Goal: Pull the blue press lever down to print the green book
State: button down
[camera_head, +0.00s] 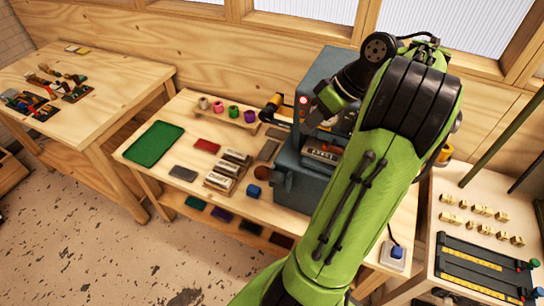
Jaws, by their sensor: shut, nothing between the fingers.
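The blue-grey press (298,185) stands on the middle table, partly hidden behind my green arm. Its opening holds a dark block with pale lettering (322,150). My gripper (322,112) is at the upper front of the press, shut and empty; its fingertips are small and hard to make out. I cannot make out a blue lever; my arm covers the right side of the press. A small blue block or knob (254,190) sits at the press's left foot. A green book-like slab (195,202) lies on the shelf below. I cannot tell whether a green book is in the press.
A green tray (153,143) lies at the table's left. Several coloured foil rolls stand on a wooden rack (227,113). Type blocks (228,168) lie left of the press. A blue button box (394,254) is at the right. Side tables (100,75) flank both sides.

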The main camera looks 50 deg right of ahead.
jog(key=b, duration=0.7)
send_near(272, 176)
jog(key=w, duration=0.3)
jog(key=a, duration=0.1)
jog(key=a+f+b, duration=0.1)
jog(key=shift+w+a+f, duration=0.3)
